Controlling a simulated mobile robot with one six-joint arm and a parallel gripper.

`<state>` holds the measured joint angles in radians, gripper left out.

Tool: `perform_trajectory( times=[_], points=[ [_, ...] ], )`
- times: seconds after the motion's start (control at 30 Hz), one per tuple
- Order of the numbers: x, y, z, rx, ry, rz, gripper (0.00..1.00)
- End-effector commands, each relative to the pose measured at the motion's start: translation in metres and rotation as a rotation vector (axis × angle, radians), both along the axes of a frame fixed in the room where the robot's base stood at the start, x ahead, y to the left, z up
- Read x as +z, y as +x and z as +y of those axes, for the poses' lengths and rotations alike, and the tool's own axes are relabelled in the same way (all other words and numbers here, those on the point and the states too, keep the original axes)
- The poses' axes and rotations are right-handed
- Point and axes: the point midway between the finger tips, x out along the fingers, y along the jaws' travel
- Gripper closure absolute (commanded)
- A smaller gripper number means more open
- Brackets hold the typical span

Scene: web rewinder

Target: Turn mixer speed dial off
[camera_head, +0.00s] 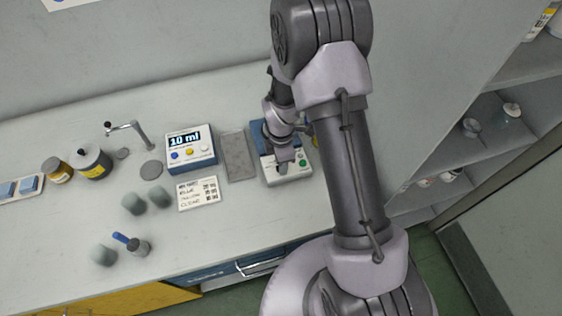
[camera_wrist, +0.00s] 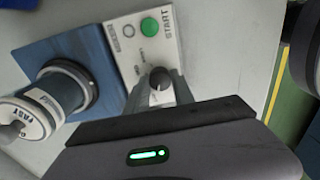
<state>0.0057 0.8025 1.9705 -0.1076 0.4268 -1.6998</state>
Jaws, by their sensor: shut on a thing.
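The mixer has a white control panel (camera_wrist: 169,36) and a blue base (camera_wrist: 92,50) in the wrist view. Its panel also shows at the right of the bench in the head view (camera_head: 291,174). The panel has a green START button (camera_wrist: 149,27) and a dark grey speed dial (camera_wrist: 160,74). My gripper (camera_wrist: 153,90) reaches over the lower end of the panel, with its fingers closed on the dial. The fingers hide part of the dial and its markings, so its exact setting cannot be read. In the head view my gripper (camera_head: 283,157) covers part of the mixer.
A labelled cylindrical part (camera_wrist: 58,92) stands beside the panel. A box with a 10 ml display (camera_head: 191,149), a grey pad (camera_head: 238,156) and a printed card (camera_head: 198,193) lie left of the mixer. Shelves (camera_head: 485,130) stand at the right.

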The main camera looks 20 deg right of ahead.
Motion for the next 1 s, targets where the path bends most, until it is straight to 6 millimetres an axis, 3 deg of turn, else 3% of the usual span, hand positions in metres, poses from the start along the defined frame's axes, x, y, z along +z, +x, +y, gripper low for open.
perform_trajectory(
  times=[0.27,0.3,0.4,0.77,0.87,1.0],
  points=[
    [0.0,0.0,0.0,0.002,0.0,-0.001,1.0],
    [0.0,0.0,0.0,0.002,0.0,-0.001,0.67],
    [0.0,0.0,0.0,0.001,0.0,-0.001,0.49],
    [0.005,0.001,0.0,0.001,0.0,-0.002,0.49],
    [0.022,0.001,0.0,0.0,0.0,-0.003,0.49],
    [0.064,0.001,0.0,0.0,0.0,-0.005,0.49]
  ],
)
